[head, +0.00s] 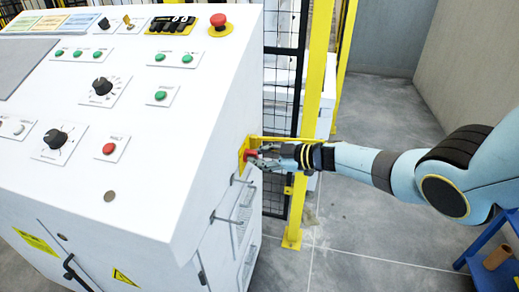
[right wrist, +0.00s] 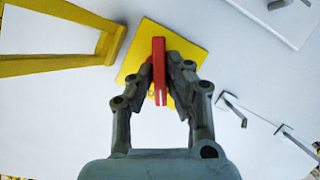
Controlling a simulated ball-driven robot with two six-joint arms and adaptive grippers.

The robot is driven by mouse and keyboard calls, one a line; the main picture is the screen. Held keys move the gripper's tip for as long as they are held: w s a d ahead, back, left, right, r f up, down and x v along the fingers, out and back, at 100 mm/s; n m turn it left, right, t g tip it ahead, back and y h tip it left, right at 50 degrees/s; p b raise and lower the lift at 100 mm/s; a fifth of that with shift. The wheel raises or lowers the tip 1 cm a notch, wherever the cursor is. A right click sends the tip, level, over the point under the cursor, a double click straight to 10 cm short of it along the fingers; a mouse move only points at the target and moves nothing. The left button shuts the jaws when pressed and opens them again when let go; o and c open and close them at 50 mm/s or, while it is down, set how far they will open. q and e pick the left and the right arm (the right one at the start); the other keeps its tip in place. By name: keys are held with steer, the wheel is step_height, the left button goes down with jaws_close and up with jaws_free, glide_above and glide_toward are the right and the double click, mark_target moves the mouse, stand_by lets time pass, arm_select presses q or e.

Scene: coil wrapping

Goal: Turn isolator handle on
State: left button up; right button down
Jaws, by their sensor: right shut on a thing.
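The red isolator handle (right wrist: 158,68) stands out from a yellow plate (right wrist: 131,64) on the side of the white control cabinet (head: 205,140). In the right wrist view the handle's bar runs nearly upright in the picture. My right gripper (right wrist: 160,75) is shut on the handle, with one finger on each side of it. In the head view my right gripper (head: 268,157) reaches in from the right to the cabinet's side, and only a little of the red handle (head: 251,154) shows. My left gripper is not in either view.
A yellow post (head: 315,110) and black mesh fence (head: 283,60) stand close behind my right gripper. Metal handles (head: 228,215) stick out of the cabinet's side below it. A red mushroom button (head: 219,23) is on top of the panel. Open grey floor (head: 370,235) lies to the right.

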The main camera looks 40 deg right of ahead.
steer(key=shift+d+m+g+y, duration=0.1)
steer(key=shift+m+g+y, duration=0.35)
steer(key=shift+m, duration=0.45)
steer(key=shift+f+m+g+y+b, duration=0.1)
steer(key=shift+m+g+y+b, duration=0.4)
steer(key=shift+m, duration=0.5)
steer(key=c, duration=1.4)
jaws_free()
steer(key=shift+d, duration=0.1)
steer(key=shift+o, duration=0.3)
steer(key=shift+w, duration=0.1)
